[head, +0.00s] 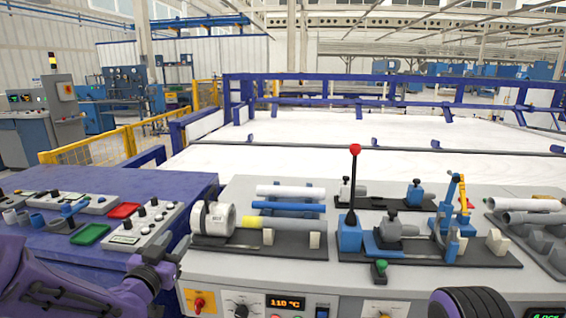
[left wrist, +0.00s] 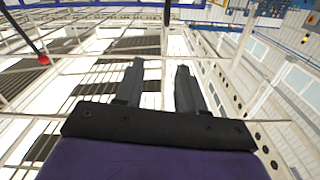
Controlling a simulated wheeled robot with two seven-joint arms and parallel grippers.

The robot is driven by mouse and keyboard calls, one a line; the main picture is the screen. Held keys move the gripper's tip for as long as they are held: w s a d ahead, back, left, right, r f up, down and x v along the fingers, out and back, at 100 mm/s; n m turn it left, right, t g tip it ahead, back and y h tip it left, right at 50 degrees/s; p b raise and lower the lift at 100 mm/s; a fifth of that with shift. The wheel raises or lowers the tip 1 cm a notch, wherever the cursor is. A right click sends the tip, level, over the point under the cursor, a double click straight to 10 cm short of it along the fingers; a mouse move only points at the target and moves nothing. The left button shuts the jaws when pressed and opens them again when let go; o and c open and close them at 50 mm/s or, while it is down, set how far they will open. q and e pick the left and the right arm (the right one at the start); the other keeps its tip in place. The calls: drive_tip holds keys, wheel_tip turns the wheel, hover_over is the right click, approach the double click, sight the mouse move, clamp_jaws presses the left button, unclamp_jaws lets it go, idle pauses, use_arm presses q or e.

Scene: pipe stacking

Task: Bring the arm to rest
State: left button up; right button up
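My left arm comes in from the lower left in the head view. Its left gripper (head: 165,252) is over the gap by the left edge of the grey workbench (head: 240,270), beside the purple side table (head: 60,245). In the left wrist view the two dark fingers of the left gripper (left wrist: 160,66) stand apart with nothing between them. They point up toward the roof structure. A purple ribbed part of my right arm shows at the bottom right of the head view; its gripper is out of view.
A white pipe (head: 290,191) and a blue pipe (head: 288,206) lie on the bench behind a grey pipe (head: 290,238) in a fixture. A red-knobbed lever (head: 355,150) stands upright mid-bench. Several pipes lie on a rack (head: 540,245) at the right. A control box (head: 140,225) is near the left gripper.

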use_arm(q)
drive_tip(key=s+a+f+n+g+y, duration=0.25)
drive_tip(key=s+f+n, duration=0.3)
drive_tip(key=f, duration=0.65)
drive_tip(key=s+a+f+n+g+y, duration=0.2)
drive_tip(key=s+f+n+g, duration=0.3)
drive_tip(key=f, duration=0.6)
drive_tip(key=s+f+g, duration=0.2)
drive_tip(key=s+f, duration=0.3)
drive_tip(key=s, duration=0.4)
drive_tip(key=s+f+g, duration=0.2)
drive_tip(key=s+f, duration=0.4)
drive_tip(key=s, duration=0.3)
drive_tip(key=s+f+g+y, duration=0.1)
drive_tip(key=s+f+g, duration=0.2)
drive_tip(key=s, duration=0.6)
wheel_tip(320, 180, down, 3)
drive_tip(key=shift+s+a+r+m, duration=0.1)
drive_tip(key=shift+s+a+m, duration=0.05)
drive_tip(key=shift+a+m, duration=0.15)
